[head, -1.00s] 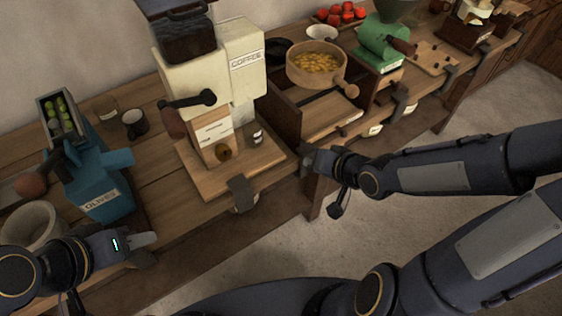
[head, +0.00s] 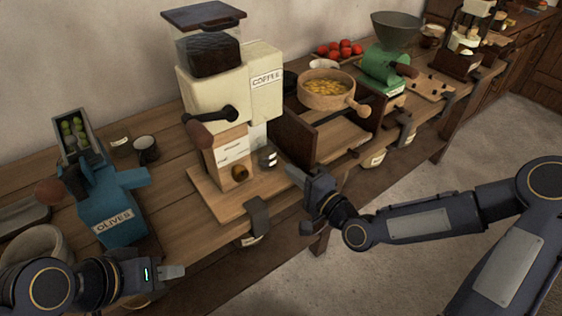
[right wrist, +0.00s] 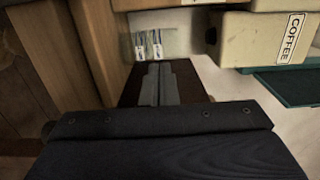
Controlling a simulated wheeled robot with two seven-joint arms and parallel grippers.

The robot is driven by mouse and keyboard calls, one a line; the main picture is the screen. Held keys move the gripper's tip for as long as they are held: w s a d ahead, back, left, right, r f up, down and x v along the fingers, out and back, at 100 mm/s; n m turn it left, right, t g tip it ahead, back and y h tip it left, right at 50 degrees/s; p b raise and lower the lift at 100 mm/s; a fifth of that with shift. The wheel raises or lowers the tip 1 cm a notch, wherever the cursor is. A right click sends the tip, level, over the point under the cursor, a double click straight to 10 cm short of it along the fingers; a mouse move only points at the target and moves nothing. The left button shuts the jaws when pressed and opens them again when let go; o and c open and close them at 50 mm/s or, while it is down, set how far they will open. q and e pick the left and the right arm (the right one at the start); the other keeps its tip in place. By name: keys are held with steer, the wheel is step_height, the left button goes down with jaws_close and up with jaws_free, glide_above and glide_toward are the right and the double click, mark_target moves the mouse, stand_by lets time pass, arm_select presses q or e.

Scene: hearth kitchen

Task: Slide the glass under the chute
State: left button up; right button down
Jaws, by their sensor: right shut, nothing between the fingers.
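A small glass with a pale label (head: 268,158) stands on the wooden base of the cream coffee grinder (head: 217,95), to the right of the round chute opening (head: 239,173). In the right wrist view, a clear glass-like shape (right wrist: 168,42) with small labels shows beyond the fingertips; I cannot tell for sure that it is the same glass. My right gripper (head: 292,174) is shut and empty, to the right of the glass and apart from it. My left gripper (head: 178,273) is low at the left, in front of the table edge; its finger gap is not clear.
A dark wooden panel (head: 297,138) stands just behind my right gripper. A wooden bowl of yellow pieces (head: 328,92) stands at the right.

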mark_target(272, 156)
steer(key=x, duration=0.5)
steer(key=shift+w+a, duration=0.1)
steer(key=x, duration=0.1)
steer(key=b+x, duration=0.1)
steer(key=shift+w+a+f, duration=0.2)
steer(key=shift+w+a+r, duration=0.1)
steer(key=shift+w+a, duration=0.1)
steer(key=shift+w, duration=0.05)
steer(key=shift+d+r, duration=0.1)
